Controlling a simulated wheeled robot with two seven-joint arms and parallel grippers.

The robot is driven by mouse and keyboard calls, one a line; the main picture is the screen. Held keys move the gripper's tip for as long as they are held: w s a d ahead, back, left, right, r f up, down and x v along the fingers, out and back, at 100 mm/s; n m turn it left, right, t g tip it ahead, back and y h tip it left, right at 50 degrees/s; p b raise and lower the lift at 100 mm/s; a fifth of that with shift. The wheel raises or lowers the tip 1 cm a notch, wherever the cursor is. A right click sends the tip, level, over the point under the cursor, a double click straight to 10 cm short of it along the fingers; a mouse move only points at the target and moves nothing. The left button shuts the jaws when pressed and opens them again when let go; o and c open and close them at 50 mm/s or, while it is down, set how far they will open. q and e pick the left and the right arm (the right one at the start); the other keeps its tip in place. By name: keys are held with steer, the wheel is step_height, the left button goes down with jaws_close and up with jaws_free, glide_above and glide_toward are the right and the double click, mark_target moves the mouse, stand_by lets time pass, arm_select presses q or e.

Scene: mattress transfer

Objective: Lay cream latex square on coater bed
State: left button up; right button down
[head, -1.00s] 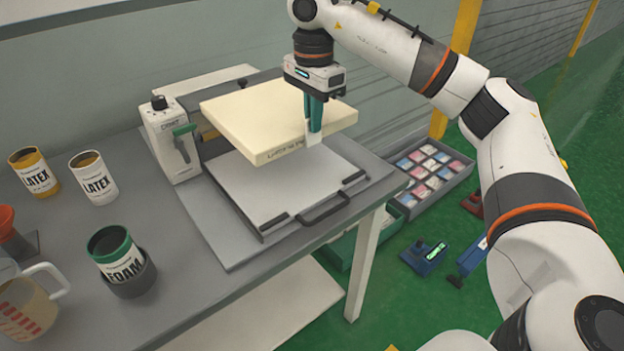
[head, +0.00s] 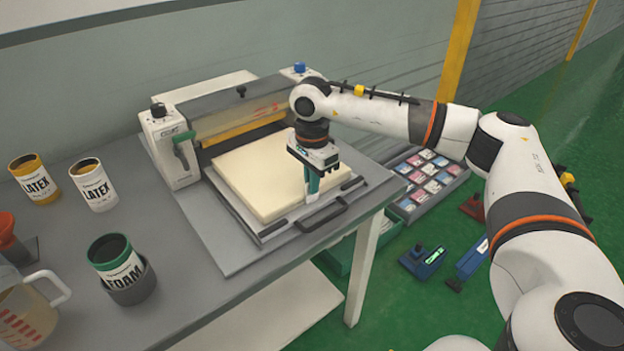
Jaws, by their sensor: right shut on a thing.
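The cream latex square (head: 258,172) is a thick flat slab. It lies level over the coater bed (head: 263,230), whose front edge and handle still show, and it appears to rest on it. The coater (head: 172,148) stands behind and around the bed, with its roller housing at the back of the slab. My right gripper (head: 314,188) points down at the slab's right edge and is shut on it. The slab hides most of the bed. My left gripper is not in view.
A yellow latex can (head: 37,178), a white latex can (head: 94,186), a green-rimmed foam can (head: 116,262) and a measuring jug (head: 28,308) stand on the left of the table (head: 190,290). A crate of small coloured packs (head: 430,180) lies on the floor at right.

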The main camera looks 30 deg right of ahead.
steer(key=c, duration=1.6)
jaws_free()
steer(key=shift+o, duration=0.2)
step_height(320, 180, up, 12)
steer(key=shift+b, duration=0.4)
steer(key=shift+r, duration=0.1)
